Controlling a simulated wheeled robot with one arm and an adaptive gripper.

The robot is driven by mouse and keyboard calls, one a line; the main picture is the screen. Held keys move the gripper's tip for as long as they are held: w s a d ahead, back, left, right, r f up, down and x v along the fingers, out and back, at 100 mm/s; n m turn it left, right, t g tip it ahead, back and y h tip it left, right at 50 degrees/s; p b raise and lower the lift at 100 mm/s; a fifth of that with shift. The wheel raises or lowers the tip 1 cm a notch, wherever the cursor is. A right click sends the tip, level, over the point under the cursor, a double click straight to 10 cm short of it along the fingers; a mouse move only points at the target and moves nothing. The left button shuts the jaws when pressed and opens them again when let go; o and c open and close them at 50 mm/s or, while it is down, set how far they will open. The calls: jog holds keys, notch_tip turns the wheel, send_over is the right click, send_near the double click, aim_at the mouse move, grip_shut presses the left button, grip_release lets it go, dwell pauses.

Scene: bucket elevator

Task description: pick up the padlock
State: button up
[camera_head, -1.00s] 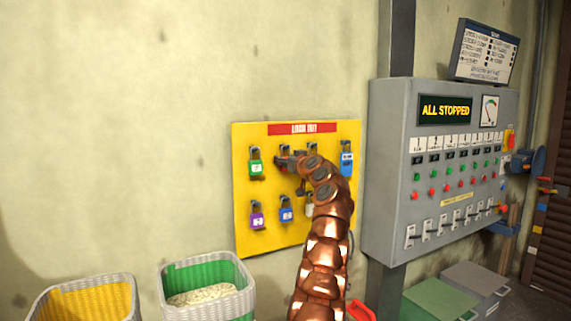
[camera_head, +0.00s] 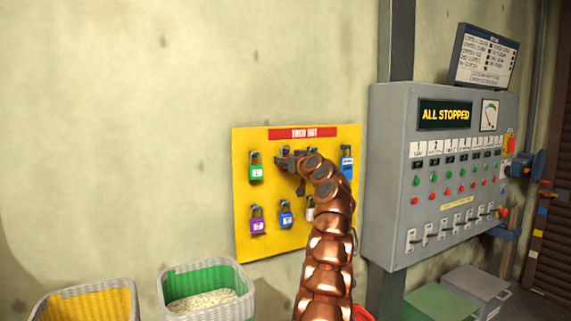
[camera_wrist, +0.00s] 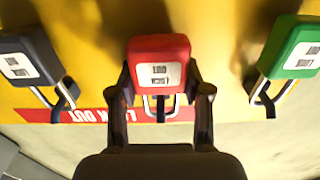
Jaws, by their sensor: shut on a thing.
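A red padlock (camera_wrist: 158,48) with a white label sits between the two dark fingers of my gripper (camera_wrist: 160,80) in the wrist view. The fingers are shut on it, one at each side. Its shackle is by a hook on the yellow lockout board (camera_head: 243,205); I cannot tell whether it still hangs there. In the head view my gripper (camera_head: 289,161) is at the board's upper row and hides the red padlock. A green padlock (camera_head: 256,173) hangs to its left and a blue one (camera_head: 346,169) to its right.
A purple padlock (camera_head: 257,226) and another blue one (camera_head: 286,220) hang in the lower row. A grey control cabinet (camera_head: 390,180) reading "ALL STOPPED" stands right of the board. A green-lined basket (camera_head: 238,275) and a yellow-lined basket (camera_head: 125,300) are below left.

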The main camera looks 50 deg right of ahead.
jog(key=shift+s+a+b, duration=0.15)
jog(key=shift+s+b, duration=0.1)
jog(key=shift+b, duration=0.2)
jog(key=b+v, duration=0.9)
jog(key=v, duration=0.8)
jog(key=shift+s, duration=0.25)
